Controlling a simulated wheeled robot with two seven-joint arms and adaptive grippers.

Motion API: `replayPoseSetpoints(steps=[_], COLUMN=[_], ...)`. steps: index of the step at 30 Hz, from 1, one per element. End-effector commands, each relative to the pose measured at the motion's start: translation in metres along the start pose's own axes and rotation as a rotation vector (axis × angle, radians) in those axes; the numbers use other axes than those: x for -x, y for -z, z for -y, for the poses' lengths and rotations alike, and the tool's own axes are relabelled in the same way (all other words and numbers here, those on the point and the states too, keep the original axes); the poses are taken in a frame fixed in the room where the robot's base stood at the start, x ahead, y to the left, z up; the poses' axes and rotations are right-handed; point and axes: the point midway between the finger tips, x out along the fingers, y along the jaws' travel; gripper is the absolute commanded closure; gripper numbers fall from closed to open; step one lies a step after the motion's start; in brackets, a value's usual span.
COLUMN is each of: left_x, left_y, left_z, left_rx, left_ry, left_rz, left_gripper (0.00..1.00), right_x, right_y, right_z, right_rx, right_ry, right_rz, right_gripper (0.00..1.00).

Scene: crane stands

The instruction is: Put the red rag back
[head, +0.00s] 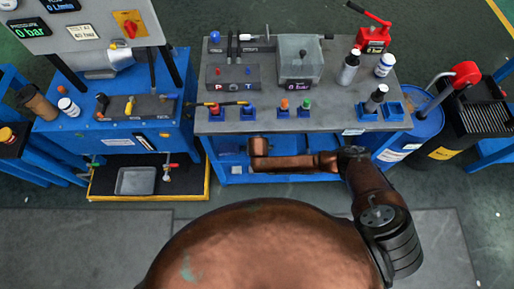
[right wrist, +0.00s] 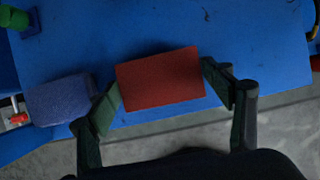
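The red rag (right wrist: 160,79) is a flat folded block in the right wrist view. It lies between the two fingers of my right gripper (right wrist: 161,84), which meet its left and right edges. The gripper looks shut on it, over a blue surface. Whether the rag touches that surface is unclear. In the head view the rag and my right fingers are hidden. That arm reaches left along the front of the middle bench, its end low at the bench front. My left gripper is not in view.
A blue-purple rag (right wrist: 60,98) lies left of the gripper on the blue surface (right wrist: 250,40). The middle bench (head: 215,122) overhangs the arm and carries bottles and a clear box (head: 299,62). A tray (head: 137,181) stands low at left. A blue drum (head: 420,125) stands at right.

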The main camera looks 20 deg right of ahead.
Motion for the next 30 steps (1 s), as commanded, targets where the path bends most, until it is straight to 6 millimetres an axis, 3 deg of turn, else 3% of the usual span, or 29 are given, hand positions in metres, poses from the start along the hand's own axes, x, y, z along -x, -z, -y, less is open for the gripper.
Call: replayPoseSetpoints(steps=[6,14,19,26,30], left_x=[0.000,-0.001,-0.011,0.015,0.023], left_y=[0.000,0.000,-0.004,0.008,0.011], left_z=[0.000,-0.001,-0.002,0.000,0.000], left_rx=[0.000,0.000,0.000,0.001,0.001], left_ry=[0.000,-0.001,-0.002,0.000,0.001], left_rz=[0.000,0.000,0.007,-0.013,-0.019], left_gripper=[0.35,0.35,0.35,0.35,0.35], right_x=[0.000,0.000,-0.005,0.053,0.064], right_y=[0.000,0.000,0.002,-0.003,0.030], right_z=[0.000,0.000,0.000,-0.001,0.000], right_rx=[0.000,0.000,0.000,0.000,0.002], right_ry=[0.000,0.000,-0.002,-0.004,-0.002], right_rz=[0.000,0.000,-0.001,0.004,-0.003], right_gripper=[0.11,0.11,0.11,0.11,0.11])
